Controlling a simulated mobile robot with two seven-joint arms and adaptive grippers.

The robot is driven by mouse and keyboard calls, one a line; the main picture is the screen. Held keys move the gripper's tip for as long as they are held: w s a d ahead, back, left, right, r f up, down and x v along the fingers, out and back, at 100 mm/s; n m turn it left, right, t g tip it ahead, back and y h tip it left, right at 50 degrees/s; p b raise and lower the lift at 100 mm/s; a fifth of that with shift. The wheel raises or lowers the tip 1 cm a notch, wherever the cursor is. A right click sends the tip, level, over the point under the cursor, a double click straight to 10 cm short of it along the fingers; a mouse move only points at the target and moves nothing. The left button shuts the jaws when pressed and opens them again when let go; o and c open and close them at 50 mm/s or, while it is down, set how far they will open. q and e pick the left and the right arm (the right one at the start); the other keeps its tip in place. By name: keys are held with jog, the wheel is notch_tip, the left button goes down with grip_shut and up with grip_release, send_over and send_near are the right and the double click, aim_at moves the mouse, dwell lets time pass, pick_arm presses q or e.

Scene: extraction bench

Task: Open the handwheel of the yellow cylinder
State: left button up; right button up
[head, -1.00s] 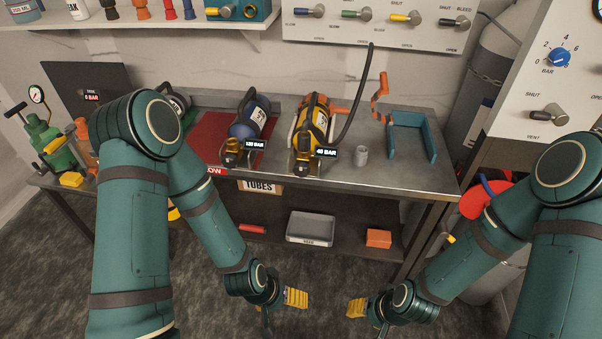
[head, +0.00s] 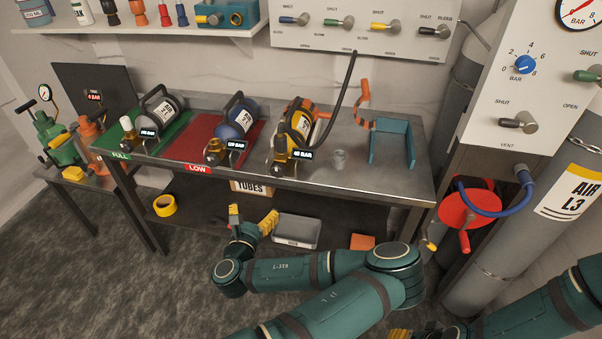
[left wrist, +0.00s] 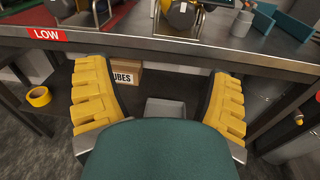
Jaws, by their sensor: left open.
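The yellow cylinder (head: 303,122) lies on the bench with its brass valve end toward the front edge, beside a tag that seems to read 40 BAR. The handwheel at that valve end (head: 280,150) is small; I cannot tell how far it is turned. In the left wrist view the valve end (left wrist: 183,14) shows at the top, cut off by the frame. My left gripper (head: 252,220) is open and empty, below and in front of the bench edge, apart from the cylinder. My right gripper (head: 402,333) barely shows at the bottom edge.
A blue cylinder (head: 238,117) lies on the red LOW mat (head: 180,145), a grey one (head: 160,112) on the green FULL mat (head: 125,147). A grey cup (head: 339,158) and teal bracket (head: 401,140) stand to the right. The lower shelf holds a tray (head: 297,232).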

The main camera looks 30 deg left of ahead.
aim_at(277, 172)
pick_arm(q)
jog(key=w, duration=0.5)
jog(key=w+a+r+m+h+b, duration=0.1)
jog(key=w, duration=0.4)
jog(key=w+m+t, duration=0.1)
jog(key=w, duration=0.4)
jog(key=shift+a+r+b, duration=0.15)
jog(key=shift+r+b, duration=0.15)
jog(key=shift+r, duration=0.1)
jog(key=shift+s, duration=0.1)
jog(key=c, duration=1.2)
